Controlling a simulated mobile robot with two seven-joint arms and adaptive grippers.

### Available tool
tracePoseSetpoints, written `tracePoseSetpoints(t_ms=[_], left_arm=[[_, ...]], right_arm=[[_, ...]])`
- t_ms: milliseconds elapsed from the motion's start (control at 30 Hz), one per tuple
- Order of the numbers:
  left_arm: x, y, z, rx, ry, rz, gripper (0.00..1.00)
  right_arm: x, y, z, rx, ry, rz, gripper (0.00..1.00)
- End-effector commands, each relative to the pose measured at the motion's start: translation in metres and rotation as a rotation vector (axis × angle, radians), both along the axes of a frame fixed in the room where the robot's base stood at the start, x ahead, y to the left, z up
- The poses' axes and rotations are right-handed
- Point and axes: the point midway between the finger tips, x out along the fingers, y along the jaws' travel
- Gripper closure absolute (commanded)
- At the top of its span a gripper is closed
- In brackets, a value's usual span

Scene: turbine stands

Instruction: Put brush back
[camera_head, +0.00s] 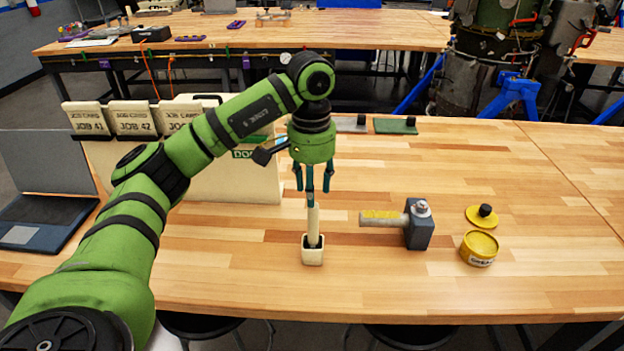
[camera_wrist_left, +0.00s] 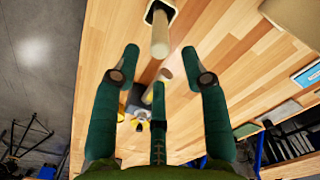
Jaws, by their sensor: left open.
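The brush (camera_head: 313,226) stands about upright in a small cream square holder (camera_head: 312,256) near the table's front edge. Only its pale handle shows; its lower end is hidden in the holder. My left gripper (camera_head: 312,190) is just above the handle's top, pointing down, with its three teal fingers spread and nothing held. In the left wrist view the handle (camera_wrist_left: 160,35) and the holder (camera_wrist_left: 172,8) lie at the top, beyond the open fingertips (camera_wrist_left: 160,60). My right gripper is not in view.
A hammer (camera_head: 418,228), an open yellow tin (camera_head: 479,249) and its lid (camera_head: 482,216) lie to the right. A cream box (camera_head: 255,180) with job cards (camera_head: 133,118) stands behind my left arm; a laptop (camera_head: 42,190) is at far left. The table's right side is clear.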

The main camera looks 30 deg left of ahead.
Motion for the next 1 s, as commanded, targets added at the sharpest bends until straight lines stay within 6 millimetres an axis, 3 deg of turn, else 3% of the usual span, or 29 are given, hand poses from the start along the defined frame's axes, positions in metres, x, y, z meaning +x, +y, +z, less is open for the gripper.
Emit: tracePoseSetpoints(t_ms=[100, 267, 1000], left_arm=[[0.000, 0.001, 0.022, 0.001, -0.003, 0.001, 0.55], [0.000, 0.000, 0.035, 0.000, 0.000, 0.001, 0.55], [0.000, 0.001, 0.038, 0.000, 0.002, 0.001, 0.55]], right_arm=[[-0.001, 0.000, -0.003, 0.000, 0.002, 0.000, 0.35], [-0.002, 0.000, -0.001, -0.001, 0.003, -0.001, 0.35], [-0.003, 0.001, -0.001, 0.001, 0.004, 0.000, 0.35]])
